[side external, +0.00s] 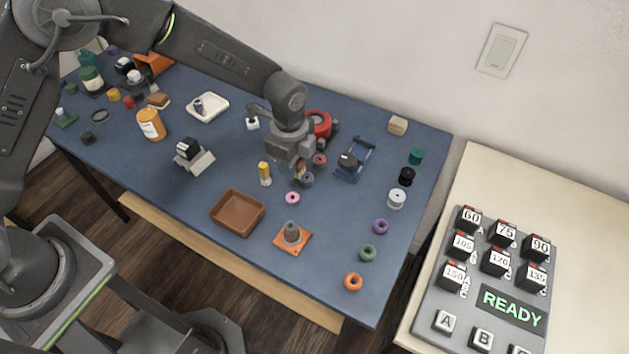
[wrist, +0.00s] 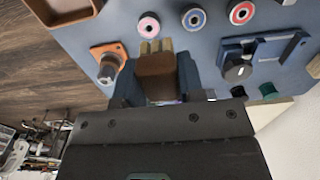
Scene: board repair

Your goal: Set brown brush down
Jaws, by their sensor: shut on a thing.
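My gripper (side external: 298,166) is over the middle right of the blue work table (side external: 330,240). In the wrist view my gripper (wrist: 157,66) is shut on the brown brush (wrist: 156,78), a brown block with pale tan bristles at its far end. Its bristles point away from my wrist, towards a row of small rings. In the side view only a small brown part of the brush (side external: 300,171) shows beneath my fingers. I cannot tell whether it touches the table.
Pink (side external: 293,198), blue (side external: 307,180) and red (side external: 319,160) rings lie close by.

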